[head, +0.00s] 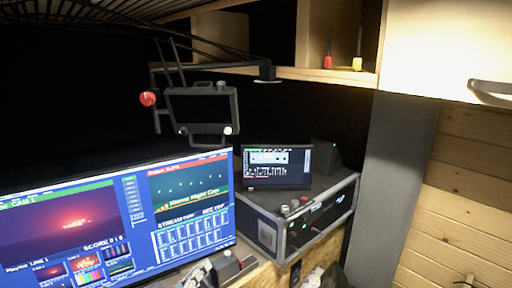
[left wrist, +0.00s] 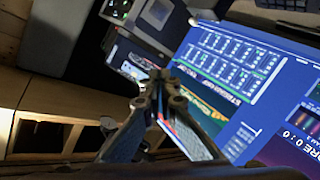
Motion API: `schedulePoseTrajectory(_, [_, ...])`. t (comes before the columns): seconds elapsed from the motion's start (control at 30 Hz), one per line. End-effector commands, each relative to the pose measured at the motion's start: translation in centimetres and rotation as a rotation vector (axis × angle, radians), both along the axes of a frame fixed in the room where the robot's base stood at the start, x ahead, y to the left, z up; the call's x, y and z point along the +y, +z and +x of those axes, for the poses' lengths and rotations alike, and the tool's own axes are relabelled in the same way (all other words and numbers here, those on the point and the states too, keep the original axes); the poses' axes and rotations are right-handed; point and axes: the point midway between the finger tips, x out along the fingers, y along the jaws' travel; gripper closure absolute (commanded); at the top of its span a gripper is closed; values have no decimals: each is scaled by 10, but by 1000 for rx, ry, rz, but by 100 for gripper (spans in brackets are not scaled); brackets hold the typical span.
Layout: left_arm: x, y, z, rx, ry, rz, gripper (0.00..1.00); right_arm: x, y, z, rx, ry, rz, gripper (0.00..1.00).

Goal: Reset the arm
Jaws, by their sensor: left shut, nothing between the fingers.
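My left gripper (head: 207,269) shows at the bottom edge of the head view, just below the right part of the large screen. In the left wrist view its fingers (left wrist: 160,80) meet at the tips and hold nothing. The large screen (head: 120,215) fills the lower left of the head view; in the left wrist view, it (left wrist: 240,70) appears turned, behind and to the right of the fingers. Most of the left arm is out of the picture. My right gripper is not in view.
A rack case (head: 300,220) with a small monitor (head: 277,167) on it stands right of the large screen. A framed device (head: 203,110) with a red ball (head: 147,98) hangs above. A shelf (head: 300,72) holds a red and a yellow item. A grey pillar (head: 385,190) stands at the right.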

Motion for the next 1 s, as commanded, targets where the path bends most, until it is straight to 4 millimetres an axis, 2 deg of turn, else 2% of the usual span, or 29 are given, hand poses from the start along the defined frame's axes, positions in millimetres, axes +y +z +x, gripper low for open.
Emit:
schedulePoseTrajectory(0.03, [2,-36,-21,87,-11,82,100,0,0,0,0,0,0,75])
schedulePoseTrajectory(0.1, [9,-80,-51,201,-31,196,100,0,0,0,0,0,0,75])
schedulePoseTrajectory(0.2, [21,-135,-101,365,-70,349,100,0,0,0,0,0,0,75])
schedulePoseTrajectory(0.3, [35,-175,-151,508,-112,473,100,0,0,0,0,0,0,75])
schedulePoseTrajectory(0.4, [48,-202,-196,630,-155,570,100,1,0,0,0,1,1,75])
schedulePoseTrajectory(0.5, [61,-221,-238,739,-196,651,100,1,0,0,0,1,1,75])
schedulePoseTrajectory(0.67, [81,-240,-302,898,-263,759,100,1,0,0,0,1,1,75])
schedulePoseTrajectory(0.73, [78,-268,-290,895,-262,752,100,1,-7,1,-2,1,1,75])
schedulePoseTrajectory(0.87, [76,-309,-283,906,-267,750,100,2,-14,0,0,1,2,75])
schedulePoseTrajectory(1.0, [75,-361,-280,921,-276,749,100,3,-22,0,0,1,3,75])
